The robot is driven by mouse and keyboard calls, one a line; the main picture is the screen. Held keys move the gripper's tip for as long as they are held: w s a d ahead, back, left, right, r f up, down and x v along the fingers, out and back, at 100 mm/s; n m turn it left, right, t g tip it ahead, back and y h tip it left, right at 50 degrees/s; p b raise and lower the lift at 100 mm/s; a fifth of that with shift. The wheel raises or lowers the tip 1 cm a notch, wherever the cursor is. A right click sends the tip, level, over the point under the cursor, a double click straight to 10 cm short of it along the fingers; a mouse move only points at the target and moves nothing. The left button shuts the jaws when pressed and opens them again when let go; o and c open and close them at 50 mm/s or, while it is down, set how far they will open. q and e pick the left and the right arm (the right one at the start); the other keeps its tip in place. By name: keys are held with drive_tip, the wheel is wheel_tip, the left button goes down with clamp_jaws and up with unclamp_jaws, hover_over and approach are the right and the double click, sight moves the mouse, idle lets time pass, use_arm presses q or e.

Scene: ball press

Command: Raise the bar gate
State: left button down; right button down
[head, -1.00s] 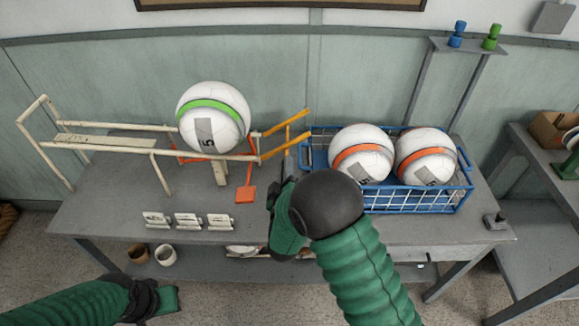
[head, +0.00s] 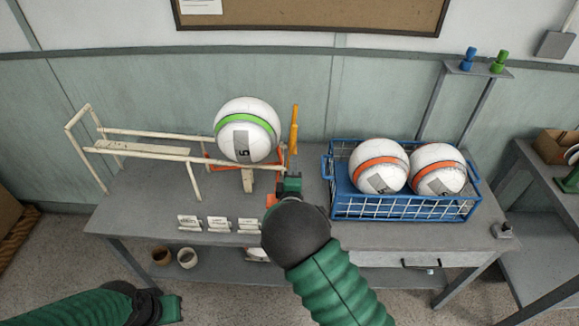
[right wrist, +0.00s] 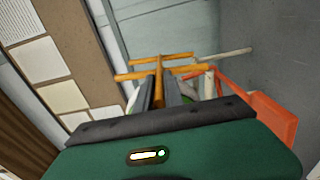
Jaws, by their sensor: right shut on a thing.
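The yellow bar gate (head: 294,130) stands steeply upright at the right end of the cream rails (head: 150,146). A white ball with a green stripe (head: 247,130) rests on the rails just left of it. My right gripper (head: 291,184) is at the gate's lower part, in front of the rail end. The right wrist view shows the gripper's fingers (right wrist: 168,94) closed around a yellow bar (right wrist: 158,74), with crossbars beyond. An orange paddle (head: 270,200) is partly hidden by the right gripper. My left gripper (head: 170,307) is low at the left, away from the bench; its jaws are unclear.
A blue wire basket (head: 400,207) with two orange-striped balls (head: 378,166) stands right of my right gripper. Small white cards (head: 218,224) stand along the bench (head: 130,205). A metal stand (head: 478,70) with blue and green knobs rises behind. The left bench top is mostly clear.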

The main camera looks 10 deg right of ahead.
drive_tip(key=shift+a+f, duration=0.1)
drive_tip(key=shift+a, duration=0.15)
idle(0.3)
drive_tip(key=c, duration=1.5)
unclamp_jaws()
drive_tip(key=shift+w, duration=0.1)
drive_tip(key=shift+o, duration=0.2)
